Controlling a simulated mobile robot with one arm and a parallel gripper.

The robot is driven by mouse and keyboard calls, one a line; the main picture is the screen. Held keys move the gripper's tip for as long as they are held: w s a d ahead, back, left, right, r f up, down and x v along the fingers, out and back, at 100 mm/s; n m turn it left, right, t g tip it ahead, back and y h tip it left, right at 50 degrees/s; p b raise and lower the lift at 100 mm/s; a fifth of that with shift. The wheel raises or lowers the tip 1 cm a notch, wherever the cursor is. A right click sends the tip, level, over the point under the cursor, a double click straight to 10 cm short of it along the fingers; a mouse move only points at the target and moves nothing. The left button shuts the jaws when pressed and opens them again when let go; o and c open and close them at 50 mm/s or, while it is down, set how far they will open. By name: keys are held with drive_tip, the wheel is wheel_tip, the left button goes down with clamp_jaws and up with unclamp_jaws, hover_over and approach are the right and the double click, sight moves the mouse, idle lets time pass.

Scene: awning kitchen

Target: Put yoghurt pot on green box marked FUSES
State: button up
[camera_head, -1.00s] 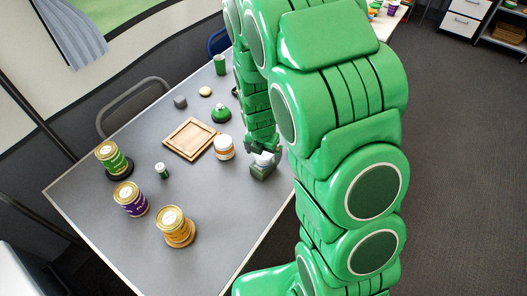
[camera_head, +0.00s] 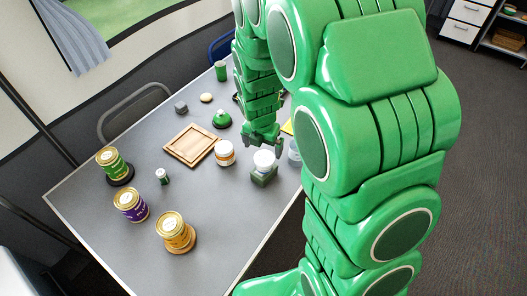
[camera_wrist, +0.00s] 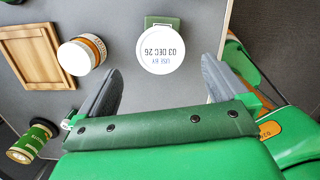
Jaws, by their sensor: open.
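A white pot with a flat lid (camera_head: 264,160), which I take for the yoghurt pot, sits upright on a small dark green box (camera_head: 264,178) near the table's right edge. In the wrist view the lid (camera_wrist: 161,50) reads "USE BY 03 DEC 26", and part of the green box (camera_wrist: 163,21) shows behind it. No FUSES marking is legible. My gripper (camera_head: 262,143) is open and empty, just behind and above the pot in the head view. In the wrist view its fingers (camera_wrist: 157,82) are spread wide, apart from the pot.
A white-lidded jar with an orange band (camera_head: 225,153) and a wooden tray (camera_head: 168,149) are left of the pot. Green (camera_head: 114,162), purple (camera_head: 130,203) and yellow (camera_head: 175,232) tins stand further left. A pale clear object (camera_head: 294,152) is close on the right. The table's front middle is clear.

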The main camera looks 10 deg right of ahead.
sight(262, 162)
drive_tip(key=s+d+r+m+g, duration=0.2)
drive_tip(key=s+d+r+m, duration=0.2)
drive_tip(key=s+r+m, duration=1.3)
drive_tip(key=s+m, duration=0.5)
drive_tip(key=s+r+m+g, duration=0.1)
drive_tip(key=s+r+m, duration=0.1)
drive_tip(key=s+m, duration=0.4)
drive_tip(key=shift+s+d+r+m+y, duration=0.3)
drive_tip(key=shift+s+m+y, duration=0.1)
drive_tip(key=shift+s, duration=0.6)
